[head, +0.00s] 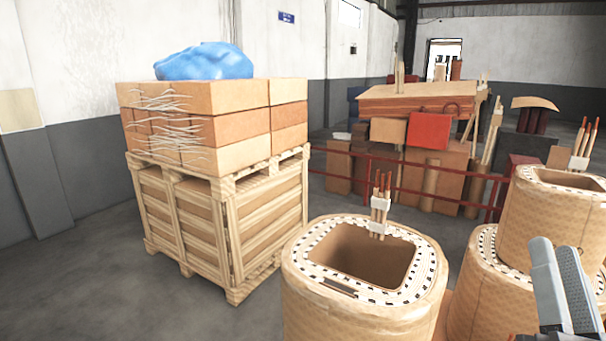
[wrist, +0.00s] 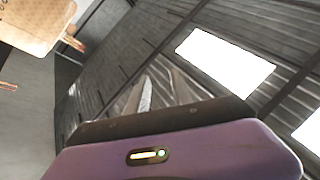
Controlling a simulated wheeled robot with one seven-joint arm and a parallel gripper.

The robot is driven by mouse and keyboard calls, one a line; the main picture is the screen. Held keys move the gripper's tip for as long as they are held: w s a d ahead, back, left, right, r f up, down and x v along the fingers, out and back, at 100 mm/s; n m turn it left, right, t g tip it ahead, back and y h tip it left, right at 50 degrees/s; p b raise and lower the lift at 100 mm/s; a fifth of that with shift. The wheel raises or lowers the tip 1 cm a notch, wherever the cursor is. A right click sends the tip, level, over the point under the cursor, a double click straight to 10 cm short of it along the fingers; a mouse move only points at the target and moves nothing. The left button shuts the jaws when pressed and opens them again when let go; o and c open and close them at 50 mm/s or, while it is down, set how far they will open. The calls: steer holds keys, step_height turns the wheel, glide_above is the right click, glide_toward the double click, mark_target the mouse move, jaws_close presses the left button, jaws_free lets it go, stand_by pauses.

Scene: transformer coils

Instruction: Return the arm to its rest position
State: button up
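My gripper (head: 556,246) is at the lower right of the head view, raised in front of the paper-wrapped coils. Its two grey fingers point up and sit close together, with nothing visible held between them. In the wrist view the fingertips (wrist: 162,88) show small beyond the purple gripper body, against the dark ceiling.
A coil (head: 350,310) stands in front, with more coils (head: 485,305) and (head: 555,215) at right, near my arm. A wooden crate (head: 225,220) with boxes and a blue bag (head: 205,62) stands left. Red railing (head: 385,170) crosses behind. Floor at left is clear.

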steer(key=s+a+f+n+g+y, duration=0.2)
steer(key=s+a+f+g, duration=0.1)
steer(key=s+f, duration=0.6)
steer(key=s+a+f+n+g+y, duration=0.2)
steer(key=s+a+f+n+g, duration=0.1)
steer(key=s+f, duration=0.6)
steer(key=s+a+f+n+g+y, duration=0.2)
steer(key=s+a+f+g+y, duration=0.1)
steer(key=s+f, duration=0.6)
step_height(320, 180, down, 3)
steer(key=shift+a+f+n, duration=0.1)
steer(key=shift+a+n, duration=0.3)
steer(key=shift+a, duration=0.35)
steer(key=shift+s, duration=0.1)
